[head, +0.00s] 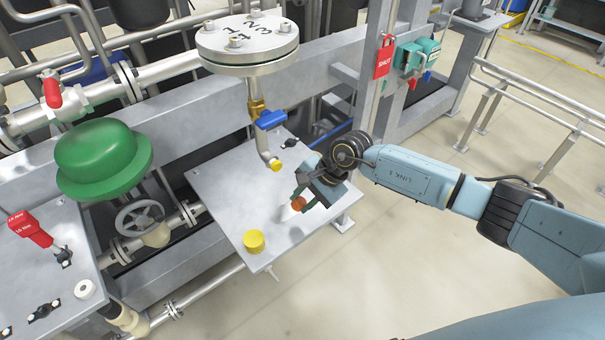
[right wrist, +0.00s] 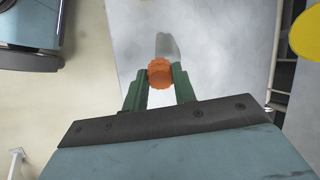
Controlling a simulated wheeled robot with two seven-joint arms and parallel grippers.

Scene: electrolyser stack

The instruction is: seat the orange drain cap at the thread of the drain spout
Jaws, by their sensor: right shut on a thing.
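The orange drain cap (head: 298,203) is between the green fingertips of my right gripper (head: 299,200), which is shut on it. In the right wrist view the ribbed cap (right wrist: 160,73) sits at the tips of the right gripper (right wrist: 160,82). The drain spout (head: 264,148) hangs below a brass valve with a blue handle, bends at the bottom and ends in a yellow tip (head: 276,167). The cap is apart from the spout, below and right of that tip in the head view. My left gripper is not in view.
A grey metal plate (head: 225,205) lies under the spout, with a yellow round piece (head: 254,241) near its front edge. A small black fitting (head: 290,142) is right of the spout. A green dome (head: 103,158) and handwheel (head: 139,217) stand left. The plate's middle is clear.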

